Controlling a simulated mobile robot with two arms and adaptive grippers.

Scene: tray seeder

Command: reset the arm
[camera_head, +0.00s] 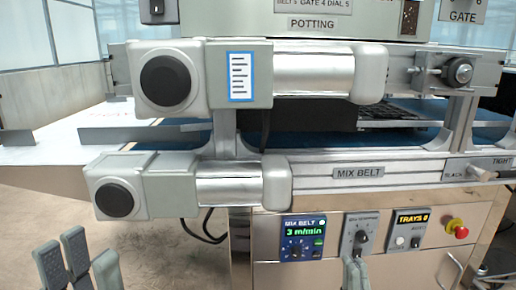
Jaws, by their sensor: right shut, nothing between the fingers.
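My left gripper (80,258) is at the bottom left, low in front of the machine, over the brown floor. Its fingers stand apart with nothing seen between them. My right gripper (355,272) is at the bottom, right of centre, in front of the control panel and just below the mix dispenser knob. Its fingers are together and hold nothing. The rest of both arms is out of the picture.
Two grey motor units, an upper (240,75) and a lower (160,187), jut out from the machine. A MIX BELT display (303,238), a TRAYS panel (411,229) and a red button (456,228) line its front. A black tray (390,112) lies behind.

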